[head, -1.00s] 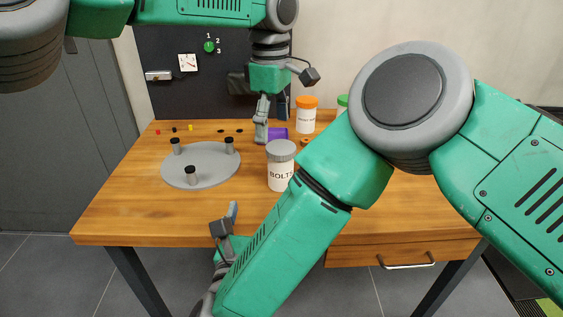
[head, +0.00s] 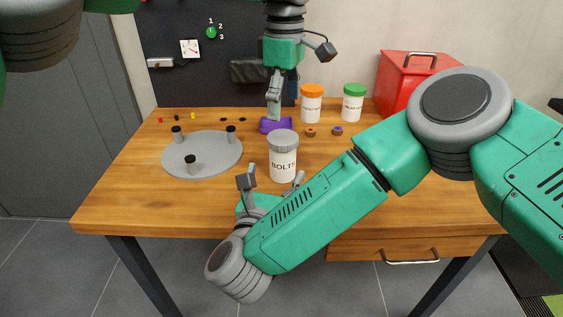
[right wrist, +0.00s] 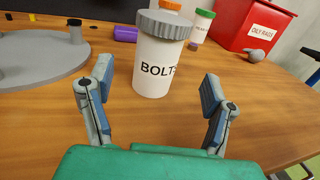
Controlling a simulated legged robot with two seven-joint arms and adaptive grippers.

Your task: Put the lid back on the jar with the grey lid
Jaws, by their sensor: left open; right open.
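The white jar labelled BOLTS (head: 283,166) stands upright near the middle of the table, and it also shows in the right wrist view (right wrist: 155,66). The grey ribbed lid (head: 283,140) rests on top of it and looks slightly tilted in the right wrist view (right wrist: 164,24); I cannot tell whether it is seated. My right gripper (head: 270,184) is open and empty on the near side of the jar, its fingers pointing toward it in the right wrist view (right wrist: 156,82). My left gripper (head: 273,112) is open behind the jar, pointing down beside a purple object (head: 276,125).
A grey round stand with dark-topped posts (head: 205,160) is at left. Jars with an orange lid (head: 312,104) and a green lid (head: 353,103), and a red bin (head: 400,82), stand behind. Two small rings lie before the jars. The table's front left is clear.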

